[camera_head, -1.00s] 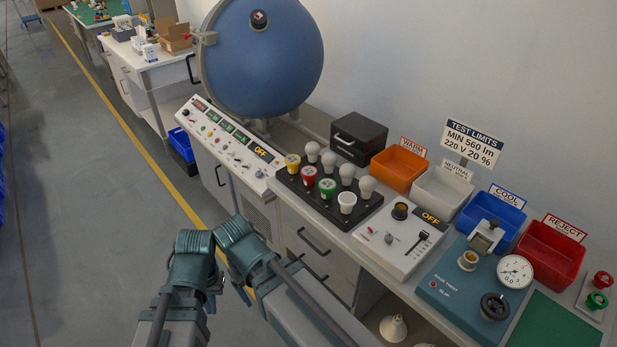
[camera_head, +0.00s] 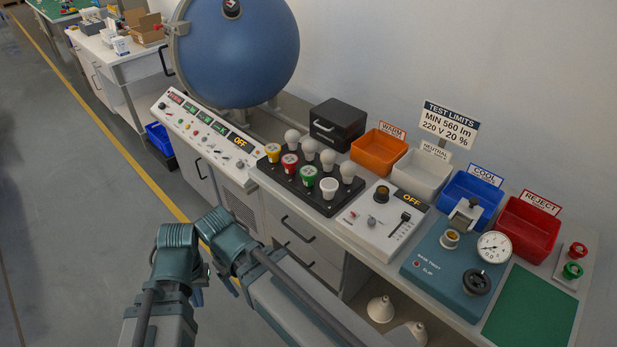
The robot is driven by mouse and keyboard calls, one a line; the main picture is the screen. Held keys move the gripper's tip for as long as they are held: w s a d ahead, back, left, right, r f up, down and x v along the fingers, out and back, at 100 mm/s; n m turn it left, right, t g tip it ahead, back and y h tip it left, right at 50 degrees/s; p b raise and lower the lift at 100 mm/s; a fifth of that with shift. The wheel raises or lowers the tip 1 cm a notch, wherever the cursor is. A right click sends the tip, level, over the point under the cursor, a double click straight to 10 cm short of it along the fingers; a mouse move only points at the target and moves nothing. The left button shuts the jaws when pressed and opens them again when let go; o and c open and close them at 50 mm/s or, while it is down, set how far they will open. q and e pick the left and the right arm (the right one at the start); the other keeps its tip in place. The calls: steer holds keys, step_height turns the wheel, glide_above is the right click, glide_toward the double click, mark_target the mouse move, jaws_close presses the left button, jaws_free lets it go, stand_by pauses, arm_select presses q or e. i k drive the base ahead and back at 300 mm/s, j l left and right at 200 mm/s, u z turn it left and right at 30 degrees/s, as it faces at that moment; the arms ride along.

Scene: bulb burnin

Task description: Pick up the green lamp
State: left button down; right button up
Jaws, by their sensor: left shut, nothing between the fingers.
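Orange (camera_head: 378,152) and other bins line the back.

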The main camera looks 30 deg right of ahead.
mark_target(308, 172)
steer(key=z, duration=0.85)
steer(key=i+j+z, duration=0.2)
steer(key=z, duration=0.25)
steer(key=i+j+z, duration=0.1)
steer(key=j+z, duration=1.25)
steer(key=j, duration=0.4)
steer(key=k+j, duration=0.1)
steer(key=j, duration=0.45)
steer(key=j+z, duration=0.15)
steer(key=j, duration=0.35)
steer(key=k+j, duration=0.1)
steer(key=j, duration=0.4)
steer(key=k+j+z, duration=0.15)
steer(key=j, duration=0.9)
steer(key=k+z, duration=0.05)
